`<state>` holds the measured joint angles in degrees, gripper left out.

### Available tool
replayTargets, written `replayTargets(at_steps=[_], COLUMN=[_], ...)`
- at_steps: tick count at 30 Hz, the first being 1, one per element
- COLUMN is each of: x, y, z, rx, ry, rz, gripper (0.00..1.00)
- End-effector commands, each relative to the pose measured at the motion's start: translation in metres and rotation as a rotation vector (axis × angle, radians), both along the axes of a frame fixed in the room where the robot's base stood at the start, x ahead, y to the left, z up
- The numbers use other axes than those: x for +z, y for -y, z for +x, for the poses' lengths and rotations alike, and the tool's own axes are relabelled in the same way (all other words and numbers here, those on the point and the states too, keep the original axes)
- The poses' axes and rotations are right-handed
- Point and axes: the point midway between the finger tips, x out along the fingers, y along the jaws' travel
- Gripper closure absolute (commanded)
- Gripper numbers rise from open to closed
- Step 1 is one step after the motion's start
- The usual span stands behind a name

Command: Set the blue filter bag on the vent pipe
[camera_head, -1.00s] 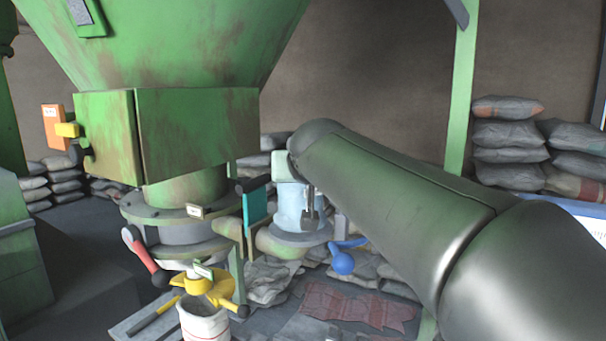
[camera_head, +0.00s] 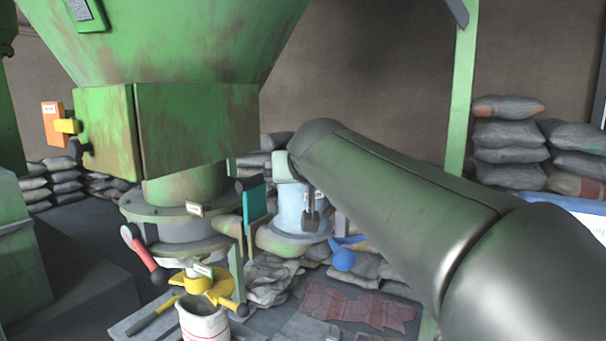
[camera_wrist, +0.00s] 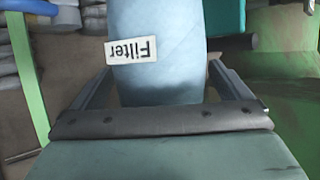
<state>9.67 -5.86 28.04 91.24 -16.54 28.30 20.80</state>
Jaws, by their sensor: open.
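The pale blue filter bag (camera_head: 289,205) stands upright over the flange of the vent pipe (camera_head: 272,241), in the middle of the head view. Its lower end meets the flange there; how firmly it is seated I cannot tell. In the wrist view the bag (camera_wrist: 160,25) fills the upper middle, with a white "Filter" label (camera_wrist: 132,50) upside down. My gripper (camera_wrist: 160,72) is open, with one finger on each side of the bag. In the head view my arm hides part of the bag's right side.
A teal plate (camera_head: 255,204) stands close left of the bag. The green hopper (camera_head: 185,45) overhangs on the left. A yellow clamp (camera_head: 207,287) sits above a white bucket (camera_head: 203,322). Sacks (camera_head: 508,133) are stacked at right.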

Motion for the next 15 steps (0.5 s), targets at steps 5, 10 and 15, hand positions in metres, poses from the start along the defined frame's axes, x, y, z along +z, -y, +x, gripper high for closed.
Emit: replayTargets(at_steps=[5, 10, 15], x=[0.009, 0.023, 0.035], y=[0.002, 0.007, 0.012], z=[-0.022, -0.056, -0.086], rx=[0.001, 0.001, 0.002], ry=[0.005, 0.006, 0.004], rz=[0.001, 0.000, 0.001], gripper=[0.03, 0.03, 0.03])
